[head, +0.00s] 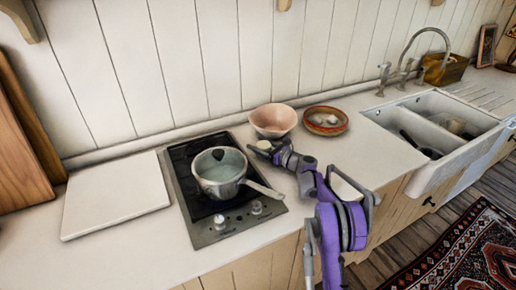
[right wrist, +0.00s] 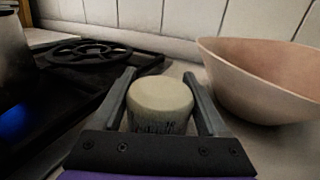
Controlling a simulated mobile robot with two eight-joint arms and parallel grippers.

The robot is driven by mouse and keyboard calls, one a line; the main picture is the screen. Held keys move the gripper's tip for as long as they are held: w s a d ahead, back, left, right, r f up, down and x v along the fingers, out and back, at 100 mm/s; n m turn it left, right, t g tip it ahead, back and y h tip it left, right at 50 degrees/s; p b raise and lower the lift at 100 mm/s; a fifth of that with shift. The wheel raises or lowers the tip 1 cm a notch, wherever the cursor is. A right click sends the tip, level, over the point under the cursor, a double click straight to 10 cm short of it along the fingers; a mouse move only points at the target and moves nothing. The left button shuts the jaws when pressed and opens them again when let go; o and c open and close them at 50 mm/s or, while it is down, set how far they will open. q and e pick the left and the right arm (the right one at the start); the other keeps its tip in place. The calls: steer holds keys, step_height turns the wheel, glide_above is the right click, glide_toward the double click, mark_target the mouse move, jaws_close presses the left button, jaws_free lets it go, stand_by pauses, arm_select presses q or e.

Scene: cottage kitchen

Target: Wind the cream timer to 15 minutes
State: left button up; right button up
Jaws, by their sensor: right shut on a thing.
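The cream timer (right wrist: 160,98) is a short round drum with dark marks around its lower side, standing upright on the counter. In the head view a small part of the timer (head: 264,145) shows at the tip of my right gripper (head: 273,151). In the right wrist view my right gripper (right wrist: 161,105) has one finger on each side of the timer and is shut on it. The marks are too blurred to read a setting. My left gripper is not in view.
A pink bowl (head: 273,120) stands close behind the timer, beside an orange-rimmed dish (head: 325,121). To the left, a pot (head: 221,170) sits on the hob (head: 190,213), its handle reaching toward my right arm. A blue flame glow (right wrist: 14,121) shows under the pot. A white board (head: 114,194) lies further left.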

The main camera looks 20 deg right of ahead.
mark_target(268, 151)
steer(key=m+t+h, duration=0.1)
steer(key=m+h, duration=0.1)
steer(key=h, duration=0.1)
steer(key=shift+d+b, duration=0.15)
steer(key=shift+b, duration=0.25)
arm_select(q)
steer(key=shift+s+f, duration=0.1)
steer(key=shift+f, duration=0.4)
arm_select(e)
steer(key=shift+w+d+m+t+h, duration=0.1)
steer(key=shift+d+m+t+h, duration=0.1)
steer(key=shift+m+h, duration=0.6)
steer(key=shift+w+d+m+t+h, duration=0.15)
steer(key=shift+m+h, duration=0.35)
steer(key=shift+h, duration=0.6)
steer(key=shift+s+h, duration=0.1)
steer(key=shift+h, duration=0.2)
steer(key=o, duration=1.3)
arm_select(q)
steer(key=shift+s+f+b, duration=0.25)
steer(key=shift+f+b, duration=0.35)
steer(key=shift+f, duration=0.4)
arm_select(e)
steer(key=s, duration=1)
steer(key=shift+s+d, duration=0.15)
steer(key=shift+s, duration=0.25)
